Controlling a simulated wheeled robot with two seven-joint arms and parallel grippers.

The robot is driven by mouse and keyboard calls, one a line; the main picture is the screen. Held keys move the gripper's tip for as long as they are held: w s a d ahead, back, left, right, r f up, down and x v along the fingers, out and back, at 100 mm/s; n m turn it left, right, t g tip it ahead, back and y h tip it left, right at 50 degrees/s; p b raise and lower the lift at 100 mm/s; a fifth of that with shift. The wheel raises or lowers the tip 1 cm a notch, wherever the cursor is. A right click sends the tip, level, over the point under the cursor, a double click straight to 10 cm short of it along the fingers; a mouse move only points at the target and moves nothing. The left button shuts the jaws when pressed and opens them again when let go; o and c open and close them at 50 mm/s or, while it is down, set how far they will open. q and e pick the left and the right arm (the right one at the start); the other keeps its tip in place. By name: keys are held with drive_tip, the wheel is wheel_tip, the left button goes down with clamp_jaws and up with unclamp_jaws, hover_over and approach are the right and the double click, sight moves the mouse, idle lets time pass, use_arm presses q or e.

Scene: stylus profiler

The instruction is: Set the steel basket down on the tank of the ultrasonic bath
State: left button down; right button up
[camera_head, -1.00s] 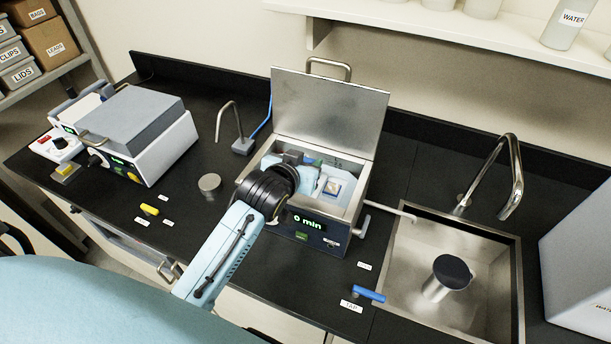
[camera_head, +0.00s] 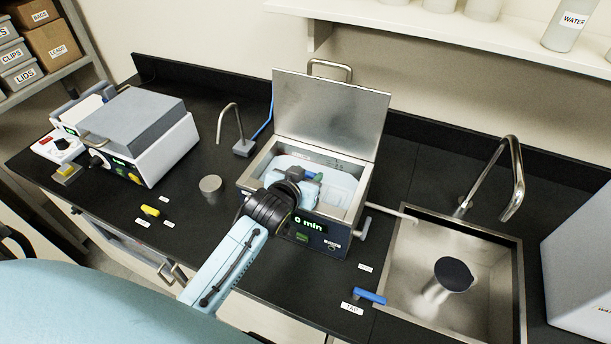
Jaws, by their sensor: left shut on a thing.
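The ultrasonic bath (camera_head: 336,238) stands mid-counter with its lid (camera_head: 332,112) raised at the back. Its display reads "0 min". The open tank (camera_head: 345,184) shows pale blue inside. My left gripper (camera_head: 312,178) reaches over the front left of the tank, with its wrist above the front rim. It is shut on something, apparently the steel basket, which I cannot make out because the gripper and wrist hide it. I cannot tell whether the basket touches the tank. My right gripper is not in view.
A sink (camera_head: 455,270) with a tap (camera_head: 510,180) lies to the right, holding a dark-topped cylinder (camera_head: 453,274). A blue tap handle (camera_head: 370,296) sits at the front. A grey-topped instrument (camera_head: 140,135) and a small round metal piece (camera_head: 210,186) stand left.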

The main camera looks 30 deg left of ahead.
use_arm(q)
drive_tip(key=shift+s+f, duration=0.25)
drive_tip(key=shift+f, duration=0.45)
drive_tip(key=c, duration=0.8)
unclamp_jaws()
drive_tip(key=shift+d+f+g, duration=0.1)
drive_tip(key=shift+f+g, duration=0.05)
drive_tip(key=shift+g, duration=0.15)
drive_tip(key=shift+r, duration=0.65)
drive_tip(key=v, duration=1.1)
drive_tip(key=shift+s+r, duration=0.25)
drive_tip(key=shift+r, duration=0.1)
